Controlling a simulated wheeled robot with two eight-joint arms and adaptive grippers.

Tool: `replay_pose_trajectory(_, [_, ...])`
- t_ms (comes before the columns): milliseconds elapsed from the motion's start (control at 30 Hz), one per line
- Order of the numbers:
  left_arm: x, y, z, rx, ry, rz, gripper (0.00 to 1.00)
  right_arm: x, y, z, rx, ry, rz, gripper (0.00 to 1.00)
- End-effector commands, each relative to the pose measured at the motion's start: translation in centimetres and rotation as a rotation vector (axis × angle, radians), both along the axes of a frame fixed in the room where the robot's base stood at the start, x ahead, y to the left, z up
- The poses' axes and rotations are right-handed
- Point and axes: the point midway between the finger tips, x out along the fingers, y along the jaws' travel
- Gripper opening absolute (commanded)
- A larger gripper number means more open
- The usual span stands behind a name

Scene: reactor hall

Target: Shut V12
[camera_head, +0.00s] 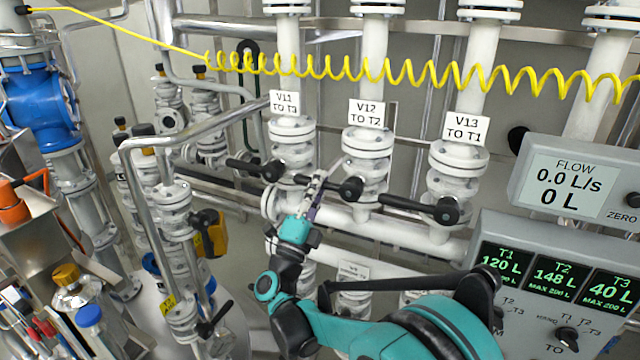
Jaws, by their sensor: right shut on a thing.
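Valve V12 (366,175) is a white flanged valve on a vertical pipe, under the label "V12 TO T2" (366,113). Its black lever (350,188) points left from the hub, roughly crosswise to the pipe. My right gripper (318,184) is shut on this lever, left of the hub, and its fingers hide part of it. My teal right arm reaches up from below. My left gripper is not in view.
V11's lever (245,167) on the left and V13's lever (405,204) on the right also lie crosswise, close to V12. A flow display (570,185) reads 0.0 L/s and 0 L. A tank panel (550,270) reads T1 120, T2 148, T3 40. A yellow coiled hose (400,75) hangs above.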

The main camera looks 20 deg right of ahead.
Motion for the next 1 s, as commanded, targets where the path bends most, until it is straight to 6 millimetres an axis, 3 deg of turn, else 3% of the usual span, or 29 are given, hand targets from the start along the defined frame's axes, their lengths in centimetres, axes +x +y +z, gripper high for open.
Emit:
replay_pose_trajectory(33, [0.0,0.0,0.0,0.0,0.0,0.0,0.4,0.0,0.1,0.0,0.001,-0.001,0.002,0.22])
replay_pose_trajectory(100, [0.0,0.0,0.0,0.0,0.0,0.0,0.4,0.0,0.1,0.0,0.0,0.0,0.001,0.4])
replay_pose_trajectory(467, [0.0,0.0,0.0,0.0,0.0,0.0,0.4,-0.2,0.3,-0.3,0.0,0.0,0.001,0.4])
replay_pose_trajectory(1000, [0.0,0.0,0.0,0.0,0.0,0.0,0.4,-5.5,6.8,-5.8,0.0,0.0,0.006,0.4])
